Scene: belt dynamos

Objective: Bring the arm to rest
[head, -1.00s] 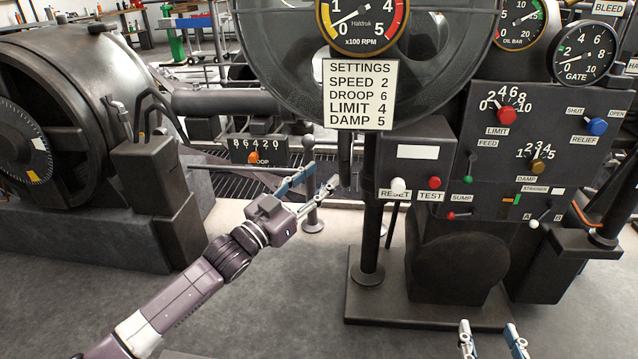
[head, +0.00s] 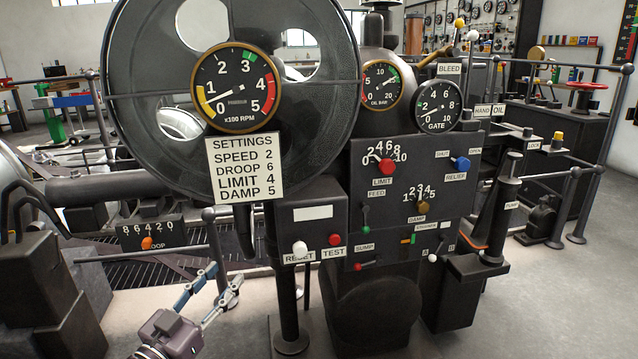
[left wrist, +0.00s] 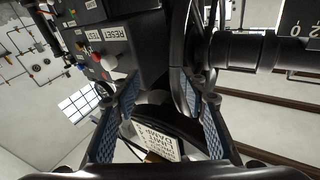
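My left gripper (head: 222,276) is at the lower left of the head view. Its two blue-and-grey fingers are apart with nothing between them. It is in front of the machine, lower than the control box with the white RESET knob (head: 300,248) and red TEST button (head: 335,240). The orange DROOP knob (head: 147,243) is to its left. In the left wrist view the blue pads of the left gripper (left wrist: 158,82) stand apart, with the settings card (left wrist: 155,140) and the control box beyond, upside down. My right gripper is not in view.
A large dark flywheel (head: 130,90) with a gauge and settings card stands behind. The control panel (head: 360,225) with the red LIMIT knob (head: 387,166) and blue RELIEF knob (head: 462,163) is to the right. A dark post (head: 287,310) stands right of the gripper. Open floor shows far right.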

